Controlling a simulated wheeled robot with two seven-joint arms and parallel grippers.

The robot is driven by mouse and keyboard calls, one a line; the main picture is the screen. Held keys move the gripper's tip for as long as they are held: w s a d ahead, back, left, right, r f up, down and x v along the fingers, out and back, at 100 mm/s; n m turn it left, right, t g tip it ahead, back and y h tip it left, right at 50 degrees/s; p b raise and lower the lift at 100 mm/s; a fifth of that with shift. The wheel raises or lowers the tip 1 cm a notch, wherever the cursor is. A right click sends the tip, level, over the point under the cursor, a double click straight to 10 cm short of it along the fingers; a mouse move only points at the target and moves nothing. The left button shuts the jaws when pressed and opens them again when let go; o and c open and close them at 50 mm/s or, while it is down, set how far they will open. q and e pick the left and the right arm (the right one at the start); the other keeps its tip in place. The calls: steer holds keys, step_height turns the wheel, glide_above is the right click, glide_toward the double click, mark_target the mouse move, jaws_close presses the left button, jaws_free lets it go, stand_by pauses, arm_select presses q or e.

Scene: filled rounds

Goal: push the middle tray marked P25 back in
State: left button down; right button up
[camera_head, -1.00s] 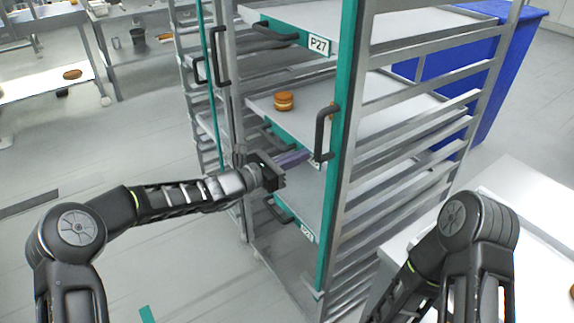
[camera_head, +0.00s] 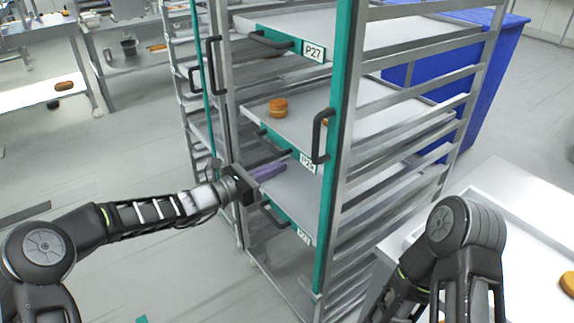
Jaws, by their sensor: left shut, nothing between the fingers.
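The middle tray (camera_head: 300,120) sits in the rack between the tray marked P27 (camera_head: 350,30) and a lower tray (camera_head: 300,195). Its teal front carries a dark handle (camera_head: 273,143) and a small white label (camera_head: 308,162), too blurred to read surely. A filled round (camera_head: 279,107) stands on it; another is partly hidden behind the door handle. The tray's front looks roughly in line with the trays above and below. My left gripper (camera_head: 268,171), with purple fingers, is shut and empty, just below and in front of the middle tray's front; I cannot tell if it touches. My right gripper is out of view.
The rack's teal upright (camera_head: 338,120) with a dark door handle (camera_head: 320,136) stands right of the tray fronts. A blue bin (camera_head: 480,75) is behind. A white table (camera_head: 500,190) with rounds is at right.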

arm_select(q)
steer(key=v, duration=0.7)
steer(key=shift+a+f, duration=0.2)
steer(key=shift+f, duration=0.1)
steer(key=shift+f, duration=0.1)
steer(key=s+a+f+m+g+y, duration=0.1)
steer(key=s+f+m+g+y, duration=0.2)
steer(key=s+f, duration=0.45)
steer(key=s+a+f+m+g+y, duration=0.1)
steer(key=s+f+m+y, duration=0.3)
steer(key=f, duration=0.7)
steer(key=s+a+f+m+g+y, duration=0.15)
steer(key=s+f+m, duration=0.35)
steer(key=f, duration=0.5)
steer(key=s+f+m+g+p, duration=0.1)
steer(key=s+f+m, duration=0.1)
steer(key=s, duration=0.5)
steer(key=s+f+m+g+y+p, duration=0.1)
steer(key=s+m, duration=0.4)
steer(key=s, duration=0.2)
steer(key=s+f+m+g+y+p, duration=0.1)
steer(key=s+f+m, duration=0.1)
steer(key=s, duration=0.5)
steer(key=shift+d+f+m, duration=0.2)
steer(key=shift+f+m, duration=0.1)
steer(key=shift+m, duration=0.5)
steer(key=shift+s+y, duration=0.1)
steer(key=shift+y, duration=0.15)
